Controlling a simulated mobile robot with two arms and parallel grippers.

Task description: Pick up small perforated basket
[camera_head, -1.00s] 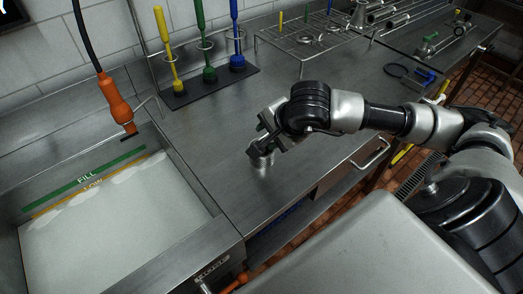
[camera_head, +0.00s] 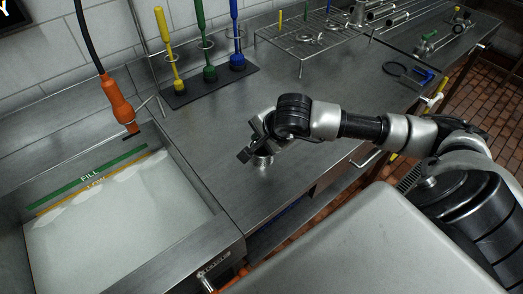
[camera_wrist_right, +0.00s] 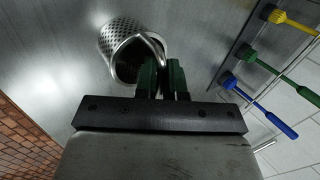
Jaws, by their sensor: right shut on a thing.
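The small perforated basket (camera_head: 263,160) is on the steel counter (camera_head: 215,140), partly hidden under my right gripper (camera_head: 252,153) in the head view. In the right wrist view the basket (camera_wrist_right: 122,40) is a shiny metal cup with many holes and a wire handle arching over its mouth. The right gripper's green fingertips (camera_wrist_right: 162,74) are close together on the handle at the basket's rim. The right gripper is shut on the basket. I cannot tell whether the basket's bottom touches the counter. My left gripper is not in view.
A sink of whitish foamy liquid (camera_head: 120,225) lies left. Yellow, green and blue brushes (camera_head: 237,62) stand in a rack behind. A wire rack (camera_head: 310,42) with metal parts is at the back right. An orange-handled sprayer (camera_head: 119,100) hangs over the sink.

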